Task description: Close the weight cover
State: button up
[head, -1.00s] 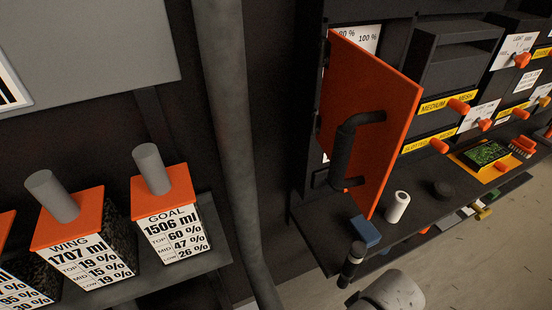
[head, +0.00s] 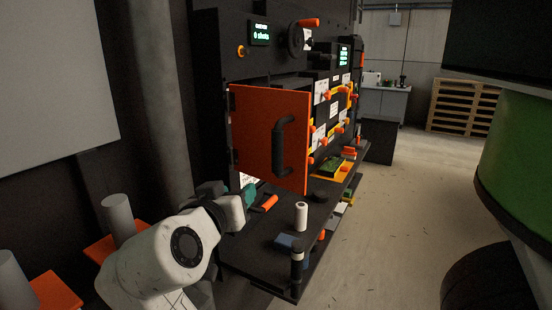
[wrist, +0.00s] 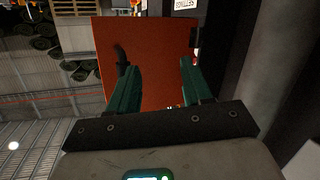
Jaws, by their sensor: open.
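The weight cover (head: 258,130) is an orange hinged panel with a black bar handle (head: 280,145). It stands swung out from the dark machine, hinged on its left edge in the head view. My gripper (head: 245,195) is at the end of my white arm, below and left of the cover. In the wrist view my gripper (wrist: 158,85) has its two green fingers apart with nothing between them. The cover (wrist: 150,60) fills the space beyond the fingers, and its handle (wrist: 121,62) shows left of them. I cannot tell whether a finger touches the cover.
A dark shelf (head: 255,240) below the cover holds a white cylinder (head: 301,216), a blue block (head: 288,242) and a dark upright cylinder (head: 296,270). A thick grey pipe (head: 160,90) stands at the left. Open floor (head: 400,230) lies to the right.

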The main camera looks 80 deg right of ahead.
aim_at(275, 144)
jog(key=s+r+m+g+h, duration=0.2)
jog(key=s+r+m+g, duration=0.25)
jog(key=r, duration=0.35)
jog(key=shift+m+t, duration=0.25)
jog(key=d, duration=0.3)
jog(key=s+d, duration=0.1)
jog(key=d, duration=0.2)
jog(key=d+p, duration=0.1)
jog(key=d, duration=0.3)
jog(key=shift+s+f, duration=0.15)
jog(key=shift+f, duration=0.15)
grip_shut()
